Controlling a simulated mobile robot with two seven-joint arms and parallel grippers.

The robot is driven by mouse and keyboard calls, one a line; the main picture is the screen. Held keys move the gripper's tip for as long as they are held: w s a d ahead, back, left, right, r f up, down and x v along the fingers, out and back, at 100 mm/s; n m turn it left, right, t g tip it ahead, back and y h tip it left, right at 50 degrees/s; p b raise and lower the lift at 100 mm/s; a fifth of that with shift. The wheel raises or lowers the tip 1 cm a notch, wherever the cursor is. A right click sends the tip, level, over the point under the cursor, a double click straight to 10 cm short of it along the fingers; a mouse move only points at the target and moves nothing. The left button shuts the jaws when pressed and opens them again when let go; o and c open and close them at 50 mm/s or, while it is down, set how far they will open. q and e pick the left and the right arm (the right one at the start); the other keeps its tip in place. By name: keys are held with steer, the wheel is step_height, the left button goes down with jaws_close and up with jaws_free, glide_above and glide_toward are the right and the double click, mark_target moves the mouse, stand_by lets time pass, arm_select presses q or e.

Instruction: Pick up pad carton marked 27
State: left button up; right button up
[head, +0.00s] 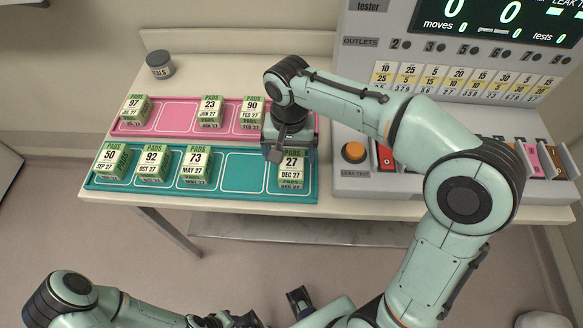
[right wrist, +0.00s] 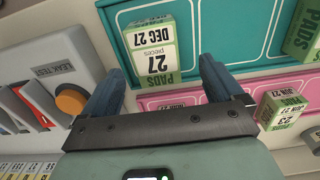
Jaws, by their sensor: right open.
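The pad carton marked 27 (head: 292,172), white and green with DEC 27 on its label, stands in the right end cell of the teal tray (head: 243,172). My right gripper (head: 290,150) is over the back of this carton and hides part of its top. In the right wrist view, the carton (right wrist: 150,55) appears upside down, just beyond and between the two blue fingers of the open gripper (right wrist: 157,75). I see no contact between fingers and carton.
Cartons 50 (head: 110,160), 92 (head: 153,164) and 73 (head: 195,166) stand in the teal tray, left of an empty cell. The pink tray (head: 178,118) behind holds 97, 23 and 90. A tester with an orange button (head: 354,152) stands close on the right. A dark round tub (head: 160,65) stands at the back left.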

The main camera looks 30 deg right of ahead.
mark_target(292, 164)
steer(key=f, duration=0.4)
steer(key=shift+s+d+f, duration=0.15)
steer(key=shift+s+f, duration=0.05)
steer(key=shift+f, duration=0.2)
steer(key=c, duration=1.2)
steer(key=shift+r, duration=0.1)
